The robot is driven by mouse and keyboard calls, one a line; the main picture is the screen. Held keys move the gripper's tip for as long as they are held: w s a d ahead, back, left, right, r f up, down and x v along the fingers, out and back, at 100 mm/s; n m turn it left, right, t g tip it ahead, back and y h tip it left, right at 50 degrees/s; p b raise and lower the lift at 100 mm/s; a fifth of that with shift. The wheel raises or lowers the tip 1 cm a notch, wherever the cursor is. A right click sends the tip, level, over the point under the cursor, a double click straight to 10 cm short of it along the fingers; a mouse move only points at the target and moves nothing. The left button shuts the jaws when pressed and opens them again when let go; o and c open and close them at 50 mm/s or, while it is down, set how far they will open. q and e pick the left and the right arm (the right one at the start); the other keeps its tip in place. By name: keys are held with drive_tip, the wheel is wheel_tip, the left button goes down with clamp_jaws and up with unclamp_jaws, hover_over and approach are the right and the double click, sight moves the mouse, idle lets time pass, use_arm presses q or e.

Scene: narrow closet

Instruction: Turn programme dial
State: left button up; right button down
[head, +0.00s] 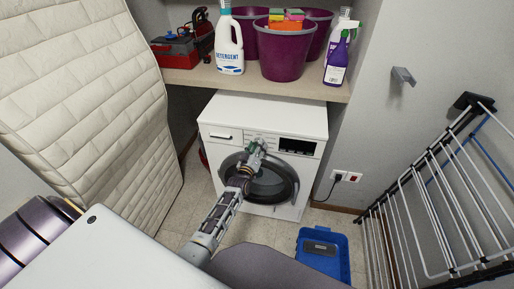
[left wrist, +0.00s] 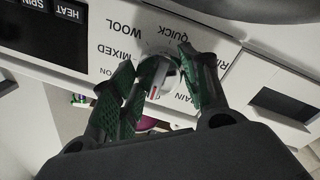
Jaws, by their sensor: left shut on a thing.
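The washing machine (head: 225,112) is white and stands under the shelf, with a dark round door and a black display at the right of its panel. The programme dial (left wrist: 164,82) is white with a red mark, ringed by words such as QUICK, WOOL and MIXED in the left wrist view. My left gripper (head: 257,146) reaches the machine's panel. In the left wrist view its green fingertips (left wrist: 163,78) are shut on the dial, one on each side. In the head view the gripper hides the dial. My right gripper is not in view.
A shelf (head: 190,77) above holds a detergent bottle (head: 229,45), purple buckets (head: 283,58), a purple spray bottle (head: 337,62) and a red toolbox (head: 174,52). A mattress (head: 85,90) leans at left. A drying rack (head: 420,185) and blue crate (head: 343,254) are at right.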

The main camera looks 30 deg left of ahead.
use_arm(q)
drive_tip(key=shift+f, duration=0.1)
drive_tip(key=o, duration=1)
drive_tip(key=shift+s+d+f, duration=0.1)
drive_tip(key=shift+s+d, duration=0.2)
drive_tip(key=shift+s, duration=1.7)
drive_tip(key=shift+s+d+f, duration=0.1)
drive_tip(key=shift+s+d, duration=0.2)
drive_tip(key=shift+s, duration=1.65)
drive_tip(key=shift+s+d, duration=0.3)
drive_tip(key=shift+s, duration=1.7)
